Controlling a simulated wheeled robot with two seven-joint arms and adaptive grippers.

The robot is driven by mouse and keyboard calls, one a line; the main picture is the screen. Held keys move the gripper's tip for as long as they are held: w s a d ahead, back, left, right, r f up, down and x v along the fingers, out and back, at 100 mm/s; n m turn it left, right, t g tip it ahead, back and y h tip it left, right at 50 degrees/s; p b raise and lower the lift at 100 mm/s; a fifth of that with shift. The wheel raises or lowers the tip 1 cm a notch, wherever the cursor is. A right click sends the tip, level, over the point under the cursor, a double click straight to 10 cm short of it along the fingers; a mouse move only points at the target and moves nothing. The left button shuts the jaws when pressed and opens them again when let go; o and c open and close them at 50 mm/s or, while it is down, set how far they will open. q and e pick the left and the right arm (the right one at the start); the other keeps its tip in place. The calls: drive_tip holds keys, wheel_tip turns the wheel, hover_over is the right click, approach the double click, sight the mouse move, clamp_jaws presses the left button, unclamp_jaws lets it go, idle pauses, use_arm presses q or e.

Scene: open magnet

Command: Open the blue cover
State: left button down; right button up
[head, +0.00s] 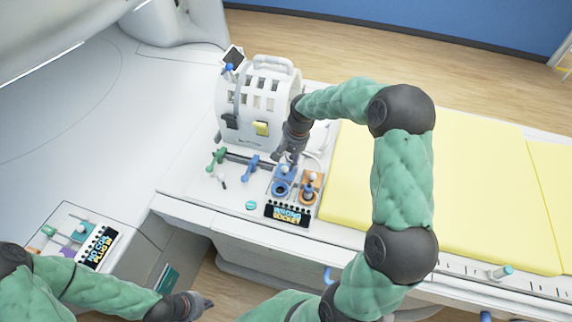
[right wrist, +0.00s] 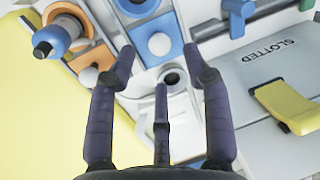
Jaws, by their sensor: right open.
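The blue cover (head: 284,172) is a small blue plate with a pale round knob, behind a blue ring socket on the white bench. In the right wrist view the blue cover (right wrist: 150,32) and its white knob lie just beyond my fingertips, beside a dark round hole. My right gripper (head: 288,157) is over the back of the blue cover and partly hides it. In the wrist view my right gripper (right wrist: 159,60) is open with nothing between its fingers; contact cannot be told. My left gripper (head: 203,304) is low at the front, away from the cover; its opening is unclear.
An orange socket unit (head: 312,183) stands right of the blue one, with a label block (head: 288,213) in front. A white coil housing (head: 255,105) with a yellow latch stands behind. Blue and green handles lie left. A yellow mattress (head: 470,190) is at right.

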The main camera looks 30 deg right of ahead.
wheel_tip(320, 180, up, 7)
drive_tip(key=d, duration=0.1)
drive_tip(key=shift+s, duration=0.45)
